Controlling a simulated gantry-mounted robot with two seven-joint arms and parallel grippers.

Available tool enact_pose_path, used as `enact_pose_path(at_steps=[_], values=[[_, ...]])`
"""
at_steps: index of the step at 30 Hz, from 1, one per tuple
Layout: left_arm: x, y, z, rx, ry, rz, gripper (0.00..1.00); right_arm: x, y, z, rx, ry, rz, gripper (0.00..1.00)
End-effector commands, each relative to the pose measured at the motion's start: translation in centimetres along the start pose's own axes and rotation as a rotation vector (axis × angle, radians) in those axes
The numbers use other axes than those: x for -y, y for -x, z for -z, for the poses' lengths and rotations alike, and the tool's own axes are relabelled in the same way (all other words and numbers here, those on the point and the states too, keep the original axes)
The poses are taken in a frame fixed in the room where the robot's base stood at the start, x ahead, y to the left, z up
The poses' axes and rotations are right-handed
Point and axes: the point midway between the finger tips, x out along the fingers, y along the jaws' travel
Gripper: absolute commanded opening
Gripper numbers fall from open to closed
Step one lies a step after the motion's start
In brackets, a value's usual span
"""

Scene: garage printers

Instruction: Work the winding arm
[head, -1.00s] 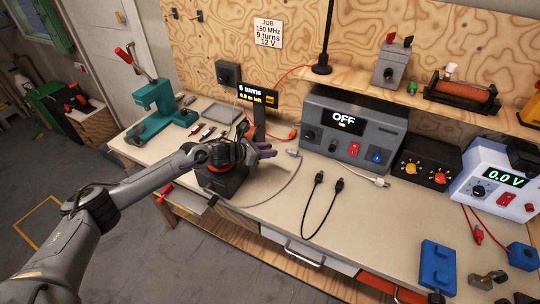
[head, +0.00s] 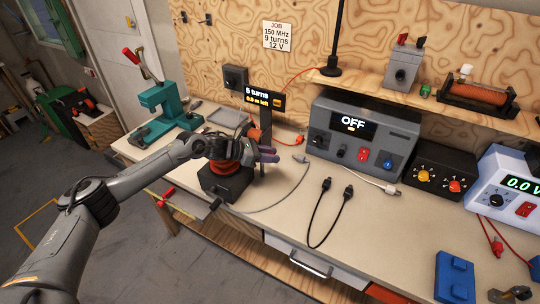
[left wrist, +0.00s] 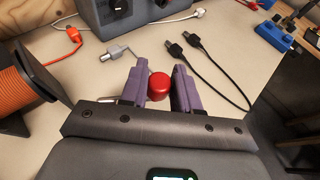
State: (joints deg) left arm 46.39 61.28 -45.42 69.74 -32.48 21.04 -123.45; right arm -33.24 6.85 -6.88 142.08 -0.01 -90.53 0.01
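The coil winder stands on the bench with a dark base (head: 226,184) and a reel of orange wire, which also shows at the left of the left wrist view (left wrist: 27,75). Its display (head: 264,99) reads 6 turns, with a smaller yellow line about metres left. My left gripper (head: 268,154) reaches across the winder and hides part of it. In the left wrist view its purple fingers (left wrist: 158,92) are closed on both sides of a round red knob (left wrist: 158,86), the winding arm's handle. The arm behind the knob is hidden. My right gripper is not in view.
A job card (head: 278,36) on the wall reads 150 MHz, 9 turns, 12 V. A grey instrument (head: 366,137) showing OFF stands behind, right. A black cable (head: 312,228) and a grey lead (head: 290,192) lie nearby. A teal press (head: 162,105) stands left.

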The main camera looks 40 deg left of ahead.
Motion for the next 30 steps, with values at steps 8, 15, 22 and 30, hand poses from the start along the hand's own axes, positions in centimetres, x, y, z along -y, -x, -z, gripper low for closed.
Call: enact_pose_path(at_steps=[8, 15, 22, 30], values=[[0.0, 0.0, -0.1, 0.001, 0.0, 0.0, 0.52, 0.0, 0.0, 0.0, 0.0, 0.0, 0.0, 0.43], [-0.1, 0.4, 0.0, 0.0, 0.0, -0.001, 0.52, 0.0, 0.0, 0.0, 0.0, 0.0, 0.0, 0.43], [-0.1, 3.2, 0.1, -0.002, -0.003, -0.002, 0.52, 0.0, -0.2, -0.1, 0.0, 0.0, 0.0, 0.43], [0.0, 7.8, 0.2, -0.003, -0.002, -0.002, 0.52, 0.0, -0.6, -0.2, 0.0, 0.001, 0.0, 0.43]])
